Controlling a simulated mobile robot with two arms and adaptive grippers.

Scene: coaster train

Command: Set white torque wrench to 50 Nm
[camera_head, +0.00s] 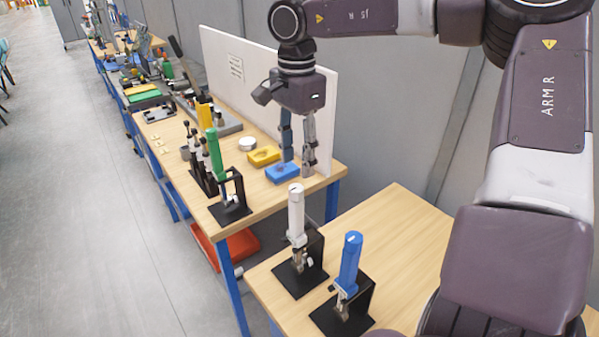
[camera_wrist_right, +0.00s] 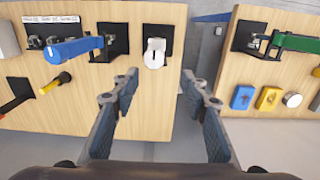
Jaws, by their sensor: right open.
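The white torque wrench (camera_head: 296,213) stands upright in a black stand (camera_head: 300,278) on the near wooden table. In the right wrist view the white torque wrench (camera_wrist_right: 154,58) shows end-on, a little beyond the fingertips and roughly midway between them. My right gripper (camera_head: 298,168) is open and empty, fingers pointing down. In the head view it appears above and behind the white wrench. In the right wrist view the gripper (camera_wrist_right: 160,78) has its fingers spread, apart from the wrench. The wrench's torque setting is too small to read. My left gripper is not in view.
A blue torque wrench (camera_head: 349,262) stands close to the right of the white one. A green wrench (camera_head: 215,155) and several others stand on the farther table (camera_head: 225,220). Yellow (camera_head: 263,155) and blue (camera_head: 282,172) blocks lie near a white upright panel (camera_head: 260,80).

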